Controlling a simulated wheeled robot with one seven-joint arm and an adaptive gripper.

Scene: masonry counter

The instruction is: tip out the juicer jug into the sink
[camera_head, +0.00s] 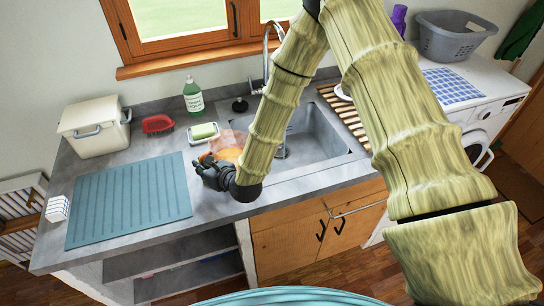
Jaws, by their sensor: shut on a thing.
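The juicer jug (228,141) is a see-through, pinkish vessel with orange contents low in it. It is just beyond my gripper, at the left edge of the sink, and partly hidden by my forearm. My black gripper (208,168) is shut on the jug's near left side; the fingertips are hard to make out. I cannot tell whether the jug touches the counter. The grey sink (312,135) is right of the jug, with its left part behind my forearm.
A tap (267,50) stands behind the sink. A soap dish (203,133), green bottle (193,95) and red brush (158,124) are left of it. A teal mat (130,203) lies at left, beside a white bin (95,127). A slatted wooden rack (343,108) lies right of the sink.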

